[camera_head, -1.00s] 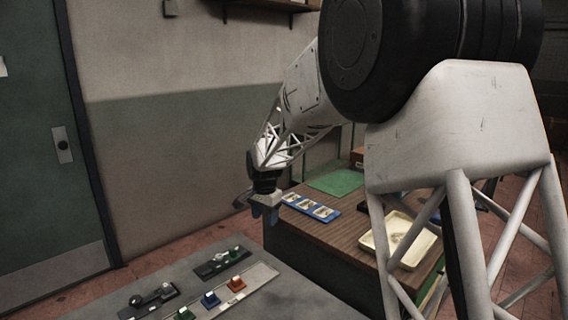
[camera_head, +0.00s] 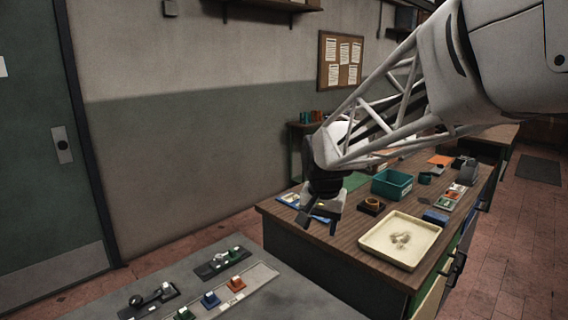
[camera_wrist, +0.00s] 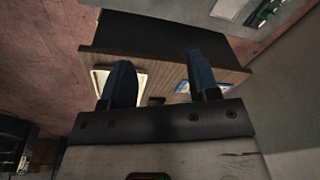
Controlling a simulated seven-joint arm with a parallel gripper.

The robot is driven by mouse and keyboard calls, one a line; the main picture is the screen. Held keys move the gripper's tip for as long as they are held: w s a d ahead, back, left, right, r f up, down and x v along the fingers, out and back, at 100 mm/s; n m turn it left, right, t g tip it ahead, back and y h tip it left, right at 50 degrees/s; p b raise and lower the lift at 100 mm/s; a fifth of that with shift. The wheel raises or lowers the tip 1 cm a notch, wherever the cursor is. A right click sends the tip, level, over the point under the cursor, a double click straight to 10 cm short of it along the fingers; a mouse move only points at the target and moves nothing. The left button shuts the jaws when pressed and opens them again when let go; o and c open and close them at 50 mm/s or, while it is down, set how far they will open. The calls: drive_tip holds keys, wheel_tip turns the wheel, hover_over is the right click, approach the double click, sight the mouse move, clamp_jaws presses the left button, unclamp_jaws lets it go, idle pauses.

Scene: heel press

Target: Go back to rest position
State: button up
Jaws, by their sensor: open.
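My gripper (camera_head: 319,222) hangs open and empty above the near left end of the wooden workbench (camera_head: 330,250), with its fingers pointing down. In the wrist view my gripper (camera_wrist: 163,82) shows two blue fingers apart, with nothing between them. The bench top and its dark end panel show beyond the fingers. My arm reaches in from the upper right in the head view.
A cream tray (camera_head: 378,250) holding small pale pieces, a teal bin (camera_head: 392,184) and a blue tray (camera_head: 290,199), partly behind my gripper, are on the bench. A green door (camera_head: 30,150) is at left.

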drive_tip(key=s+d+f+n, duration=0.1)
drive_tip(key=s+d, duration=0.2)
drive_tip(key=s, duration=0.6)
drive_tip(key=s+d+n, duration=0.1)
drive_tip(key=s+d, duration=0.2)
drive_tip(key=s, duration=0.6)
drive_tip(key=s+d+f+n+t, duration=0.1)
drive_tip(key=s+d, duration=0.3)
drive_tip(key=s, duration=0.6)
drive_tip(key=shift+f+n, duration=0.3)
drive_tip(key=shift+n, duration=0.1)
